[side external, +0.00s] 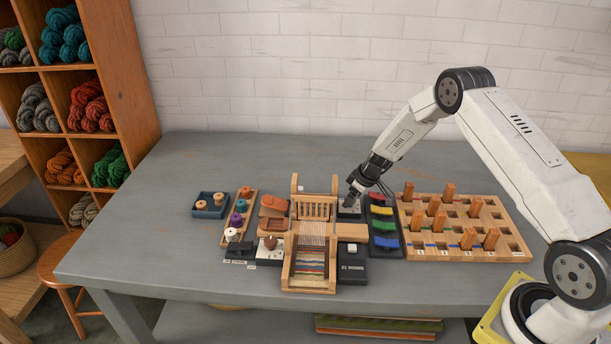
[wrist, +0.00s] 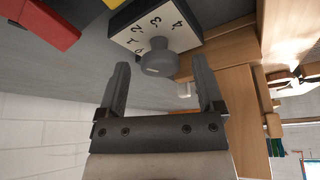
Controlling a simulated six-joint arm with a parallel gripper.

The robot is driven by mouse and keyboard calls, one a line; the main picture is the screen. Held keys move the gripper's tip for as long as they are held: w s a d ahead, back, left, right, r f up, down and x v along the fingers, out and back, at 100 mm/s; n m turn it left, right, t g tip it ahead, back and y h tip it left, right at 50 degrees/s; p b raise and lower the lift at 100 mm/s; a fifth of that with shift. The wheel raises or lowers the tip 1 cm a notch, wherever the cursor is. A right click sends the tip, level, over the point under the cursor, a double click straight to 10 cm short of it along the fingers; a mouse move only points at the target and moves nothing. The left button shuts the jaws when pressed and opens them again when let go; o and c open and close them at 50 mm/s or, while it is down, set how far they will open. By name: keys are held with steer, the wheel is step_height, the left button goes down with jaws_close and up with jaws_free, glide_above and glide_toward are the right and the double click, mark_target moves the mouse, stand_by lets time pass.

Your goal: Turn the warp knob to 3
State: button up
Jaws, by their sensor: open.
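The warp knob (wrist: 159,57) is a grey round knob on a white dial plate (wrist: 158,22), set on a dark box. Printed marks including 1, 2, 3 and 4 run along the plate. I cannot tell which mark the knob points to. My gripper (wrist: 162,72) is open, with one finger on each side of the knob and the fingertips close to it; no clear contact shows. In the side view my gripper (side external: 353,197) is low over the dial box (side external: 349,213), just right of the loom's back, and hides the knob.
The wooden loom (side external: 310,270) stands left of the dial box. A dark tray with coloured pieces (side external: 384,226) is close on the right, then a wooden peg rack (side external: 460,228). Spools (side external: 240,205) and a blue tray (side external: 210,206) are left. The table's left front is clear.

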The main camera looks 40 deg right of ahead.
steer(key=shift+r+n, duration=0.15)
steer(key=shift+n, duration=0.45)
steer(key=v, duration=0.8)
steer(key=s+a+r+m+g, duration=0.1)
steer(key=s+a+r+m, duration=0.1)
steer(key=s+a+r, duration=0.3)
steer(key=s+a+r+m+h, duration=0.1)
steer(key=s+a+r, duration=0.4)
steer(key=s+a, duration=0.6)
steer(key=shift+s+a+r+m+g, duration=0.3)
steer(key=shift+s+m+g, duration=0.1)
steer(key=shift+s, duration=0.25)
steer(key=w+d+f+t, duration=0.1)
steer(key=w+d+f, duration=0.4)
steer(key=w+d, duration=0.2)
steer(key=w+d+f+m+t, duration=0.1)
steer(key=w+d+f, duration=0.5)
steer(key=w+d, duration=0.2)
steer(key=shift+w+m+h, duration=0.3)
steer(key=shift+w+h, duration=0.1)
steer(key=shift+w, duration=0.75)
